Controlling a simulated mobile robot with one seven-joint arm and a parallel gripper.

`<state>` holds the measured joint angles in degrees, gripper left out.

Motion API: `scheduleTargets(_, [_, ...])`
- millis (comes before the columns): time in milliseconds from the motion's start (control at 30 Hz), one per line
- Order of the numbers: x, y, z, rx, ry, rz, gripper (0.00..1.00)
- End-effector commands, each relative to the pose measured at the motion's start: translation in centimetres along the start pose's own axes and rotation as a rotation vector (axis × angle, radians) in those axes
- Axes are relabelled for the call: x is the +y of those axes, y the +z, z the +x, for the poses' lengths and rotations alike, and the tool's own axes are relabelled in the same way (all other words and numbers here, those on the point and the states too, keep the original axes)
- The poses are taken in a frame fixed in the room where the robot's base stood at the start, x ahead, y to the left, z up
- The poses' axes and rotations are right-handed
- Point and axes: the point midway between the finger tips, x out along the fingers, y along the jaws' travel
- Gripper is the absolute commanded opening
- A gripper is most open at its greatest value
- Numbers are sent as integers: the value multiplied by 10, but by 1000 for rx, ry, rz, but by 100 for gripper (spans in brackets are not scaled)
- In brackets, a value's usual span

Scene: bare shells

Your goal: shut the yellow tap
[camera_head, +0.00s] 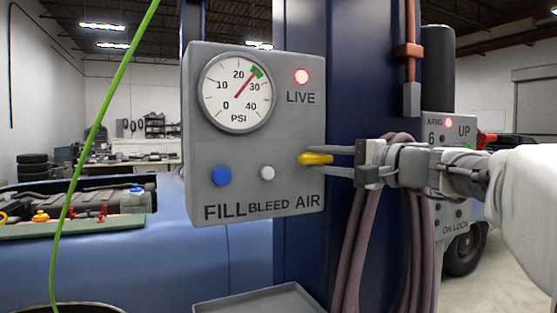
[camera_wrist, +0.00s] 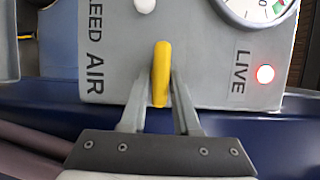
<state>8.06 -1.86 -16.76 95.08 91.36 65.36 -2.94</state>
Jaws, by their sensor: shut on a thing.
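The yellow tap (camera_head: 315,159) is a short lever on the right side of the grey gauge box (camera_head: 200,140), above the word AIR. It points to the right in the head view, level with the floor. My gripper (camera_head: 328,160) comes from the right with its two fingers around the tap. The tap (camera_wrist: 161,72) also shows in the wrist view, between the two fingers of my gripper (camera_wrist: 158,100), which are closed on it. The gauge (camera_head: 238,91) needle points between 20 and 30 PSI, at the green mark, and the red LIVE lamp (camera_head: 302,77) is lit.
A blue FILL button (camera_head: 221,176) and a white BLEED button (camera_head: 267,173) sit left of the tap. Purple-grey hoses (camera_head: 365,235) hang below my gripper along the blue post (camera_head: 297,250). A second grey panel (camera_head: 450,128) stands behind my arm. A grey tray (camera_head: 262,302) lies below the box.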

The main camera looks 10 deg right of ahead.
Motion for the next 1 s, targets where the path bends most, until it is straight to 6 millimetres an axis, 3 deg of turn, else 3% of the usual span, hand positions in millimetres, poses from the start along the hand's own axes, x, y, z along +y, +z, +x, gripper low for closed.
scheduleTargets(33, [0, 0, 0, 0, 1, 1, 35])
scheduleTargets(167, [0, 0, 0, 0, 1, 0, 59])
scheduleTargets(567, [-1, -1, -7, 2, 0, -1, 60])
scheduleTargets(767, [-2, -1, -42, 6, -1, -1, 60])
scheduleTargets(1000, [-2, -1, -102, 5, 0, 0, 60])
